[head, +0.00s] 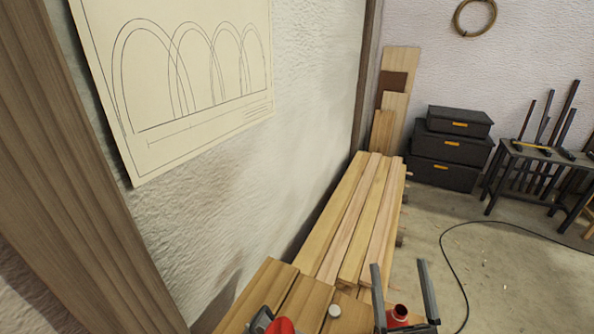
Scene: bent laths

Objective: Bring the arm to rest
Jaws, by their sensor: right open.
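My right gripper (399,268) shows at the bottom of the head view, right of centre. Its two dark fingers point up and stand wide apart, with nothing held between the tips. A red round part (399,312) shows low between the fingers; I cannot tell whether it belongs to the gripper.
Long wooden boards (352,215) lie along the wall, with shorter boards (275,283) nearer. A small pale cylinder (334,311) sits on these. Black cases (452,148) and a tool rack (540,153) stand behind. A cable (447,247) crosses the otherwise open floor.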

